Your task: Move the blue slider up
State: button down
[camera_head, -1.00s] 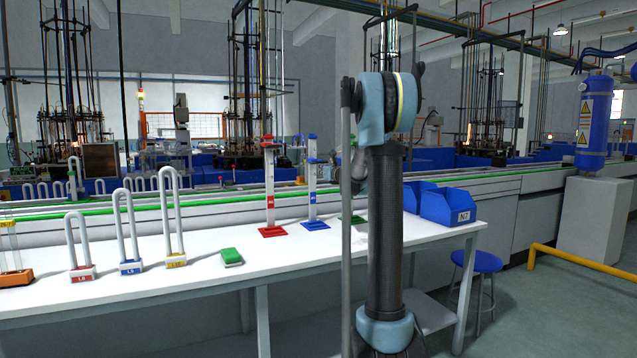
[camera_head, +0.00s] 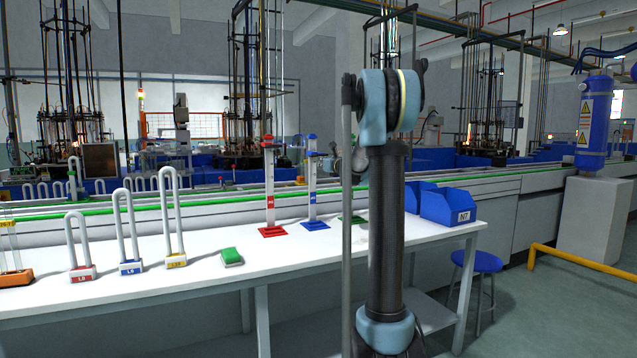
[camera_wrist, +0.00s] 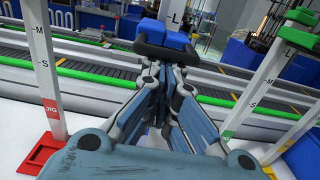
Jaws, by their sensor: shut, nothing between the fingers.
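The blue-marked stand (camera_head: 311,195) stands upright on the white table, between a red stand (camera_head: 270,195) and a green-based stand (camera_head: 352,218). In the wrist view its blue slider (camera_wrist: 166,34) sits on the post just below the L mark. My gripper (camera_wrist: 163,52) is shut, its dark fingertips right at the near side of the slider, with nothing between them. Whether they press on the slider from below is unclear. In the head view my gripper reaches the post from the right, near its upper part, and my arm hides part of the green-based stand.
The red stand (camera_wrist: 45,75) is close on the left and the green-based stand (camera_wrist: 270,85) close on the right in the wrist view. Blue bins (camera_head: 447,206) stand at the table's right end.

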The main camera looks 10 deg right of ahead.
jog(key=shift+r, duration=2.05)
jog(key=shift+f, duration=0.3)
jog(key=shift+f, duration=0.45)
jog(key=shift+s, duration=0.1)
jog(key=v, duration=1)
